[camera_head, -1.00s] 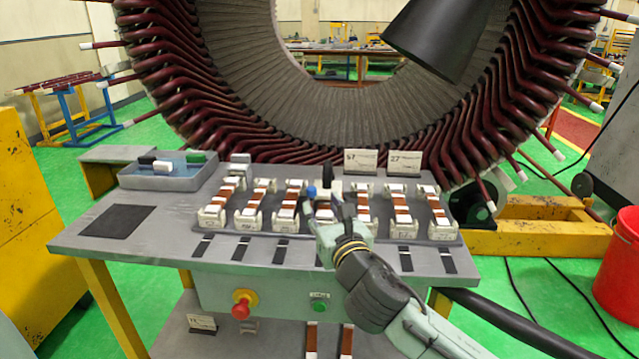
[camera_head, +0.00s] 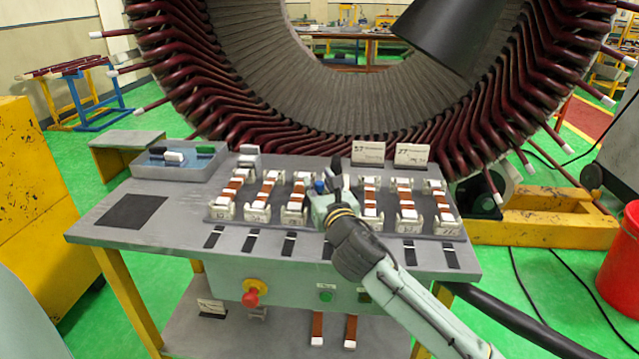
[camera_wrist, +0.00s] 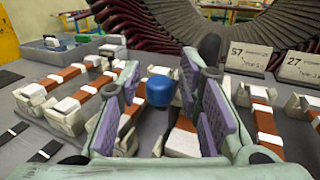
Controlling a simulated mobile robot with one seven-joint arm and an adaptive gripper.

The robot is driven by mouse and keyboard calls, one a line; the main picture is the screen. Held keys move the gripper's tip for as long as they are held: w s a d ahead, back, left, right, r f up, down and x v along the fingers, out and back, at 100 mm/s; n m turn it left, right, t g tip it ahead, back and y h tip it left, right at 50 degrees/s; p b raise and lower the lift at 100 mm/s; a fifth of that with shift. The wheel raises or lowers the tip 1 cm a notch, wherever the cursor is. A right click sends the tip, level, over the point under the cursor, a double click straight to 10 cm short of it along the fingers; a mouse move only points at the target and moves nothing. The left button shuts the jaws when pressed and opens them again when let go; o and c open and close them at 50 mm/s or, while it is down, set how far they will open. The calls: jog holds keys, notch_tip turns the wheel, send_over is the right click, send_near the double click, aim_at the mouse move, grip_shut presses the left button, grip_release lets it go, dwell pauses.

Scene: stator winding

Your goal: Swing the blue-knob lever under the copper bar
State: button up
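The lever's blue knob (camera_head: 319,185) stands in the middle of the row of bar holders on the table; most of the lever is hidden by my gripper in the head view. A copper bar (camera_wrist: 184,123) with white end wrap shows behind and below the knob, between the fingers.
Other copper bars in white holders (camera_head: 271,190) stand close on both sides. Signs marked 57 (camera_head: 367,152) and 27 (camera_head: 412,155) and the large stator (camera_head: 200,110) stand behind. A blue-grey tray (camera_head: 180,165) is at the back left. The table's left front is mostly clear.

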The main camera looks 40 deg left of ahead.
grip_shut()
